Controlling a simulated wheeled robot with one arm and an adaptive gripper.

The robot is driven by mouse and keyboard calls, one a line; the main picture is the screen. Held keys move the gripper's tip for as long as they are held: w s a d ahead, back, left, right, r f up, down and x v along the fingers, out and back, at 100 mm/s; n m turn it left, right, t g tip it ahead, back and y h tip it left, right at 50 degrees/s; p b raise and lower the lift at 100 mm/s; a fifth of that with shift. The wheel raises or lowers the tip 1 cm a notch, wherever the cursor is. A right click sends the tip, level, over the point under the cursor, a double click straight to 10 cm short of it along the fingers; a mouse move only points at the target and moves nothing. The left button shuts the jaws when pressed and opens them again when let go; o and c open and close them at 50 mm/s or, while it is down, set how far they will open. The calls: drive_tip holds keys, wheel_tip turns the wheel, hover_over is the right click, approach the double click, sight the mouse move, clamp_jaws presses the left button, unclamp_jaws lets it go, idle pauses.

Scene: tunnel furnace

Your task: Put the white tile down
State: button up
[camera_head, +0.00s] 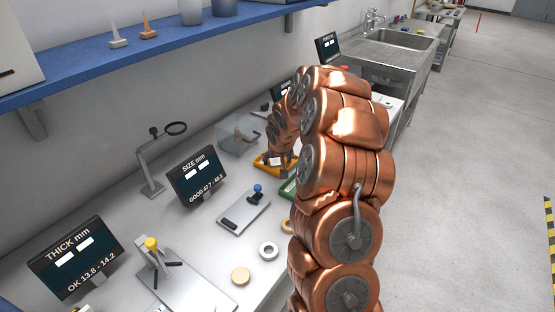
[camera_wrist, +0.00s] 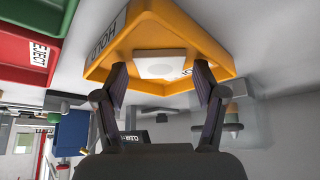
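The white tile (camera_wrist: 160,64) lies in the orange HOLD tray (camera_wrist: 218,62), resting on its floor as far as the wrist view shows. My gripper (camera_wrist: 160,68) is open, with one dark finger on each side of the tile and a visible gap between each finger and the tile. In the head view the orange tray (camera_head: 262,168) is partly hidden behind my arm, and a small white patch of the tile (camera_head: 277,161) shows in it.
A green tray (camera_head: 287,188) and red REJECT tray (camera_wrist: 30,57) stand close by. A clear bin (camera_head: 238,138) stands behind the orange tray. SIZE (camera_head: 197,176) and THICK (camera_head: 75,262) displays, gauges and loose rings (camera_head: 268,251) occupy the bench. A blue shelf (camera_head: 150,50) hangs above.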

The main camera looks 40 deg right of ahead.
idle(0.3)
drive_tip(key=shift+r, duration=0.2)
drive_tip(key=b+v, duration=0.3)
drive_tip(key=v, duration=0.9)
drive_tip(key=s+a+n+g+y, duration=0.1)
drive_tip(key=s+a+n, duration=0.1)
drive_tip(key=s+a, duration=0.6)
drive_tip(key=s+a+n+g, duration=0.1)
drive_tip(key=s+a+g, duration=0.1)
drive_tip(key=s+a, duration=0.4)
drive_tip(key=s+a+n+g+y, duration=0.1)
drive_tip(key=s+a, duration=0.5)
drive_tip(key=s, duration=0.7)
drive_tip(key=s+a+f+n+g, duration=0.1)
drive_tip(key=s+a+g, duration=0.2)
drive_tip(key=s+a, duration=0.3)
drive_tip(key=s, duration=0.4)
drive_tip(key=shift+a+y, duration=0.3)
drive_tip(key=shift+a, duration=0.1)
drive_tip(key=shift+r, duration=0.1)
